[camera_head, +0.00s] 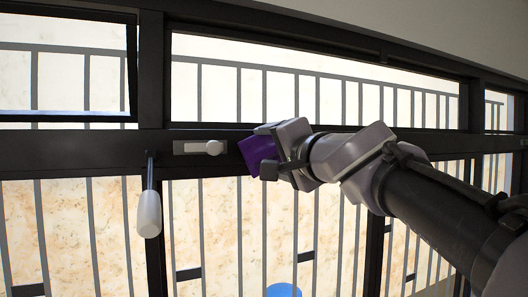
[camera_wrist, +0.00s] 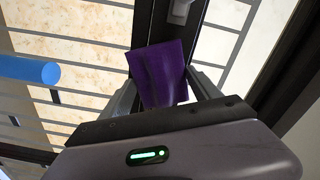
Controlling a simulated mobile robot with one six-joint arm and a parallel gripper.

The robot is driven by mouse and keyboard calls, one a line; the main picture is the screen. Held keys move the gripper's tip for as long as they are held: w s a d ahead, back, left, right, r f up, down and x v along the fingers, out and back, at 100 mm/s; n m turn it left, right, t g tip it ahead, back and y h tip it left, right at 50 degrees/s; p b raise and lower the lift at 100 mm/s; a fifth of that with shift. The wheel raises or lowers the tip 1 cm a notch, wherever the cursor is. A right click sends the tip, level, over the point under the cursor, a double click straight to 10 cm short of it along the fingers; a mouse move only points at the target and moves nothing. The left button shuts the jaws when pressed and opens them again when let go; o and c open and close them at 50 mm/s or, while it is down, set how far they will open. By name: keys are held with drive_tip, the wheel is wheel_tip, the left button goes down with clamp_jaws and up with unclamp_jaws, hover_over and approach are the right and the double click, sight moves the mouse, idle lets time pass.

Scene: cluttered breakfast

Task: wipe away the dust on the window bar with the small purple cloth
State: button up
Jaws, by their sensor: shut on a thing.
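The small purple cloth (camera_head: 257,151) is held at the tip of my gripper (camera_head: 268,152), against or just in front of the dark horizontal window bar (camera_head: 95,146). In the wrist view the cloth (camera_wrist: 160,72) stands out between the two grey fingers of my gripper (camera_wrist: 163,95), which is shut on it. The bar (camera_wrist: 185,50) runs behind the cloth there. Whether the cloth touches the bar cannot be told. I cannot make out dust on the bar; the stretch behind the cloth and gripper is hidden.
A pale latch plate with a knob (camera_head: 200,147) sits on the bar just left of the cloth. A white handle (camera_head: 149,213) hangs from the bar further left. The upper left window pane (camera_head: 62,80) looks tilted open.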

drive_tip(key=shift+w, duration=0.15)
drive_tip(key=shift+w+a, duration=0.2)
drive_tip(key=shift+w, duration=0.1)
drive_tip(key=shift+w+a, duration=0.1)
drive_tip(key=shift+w, duration=0.2)
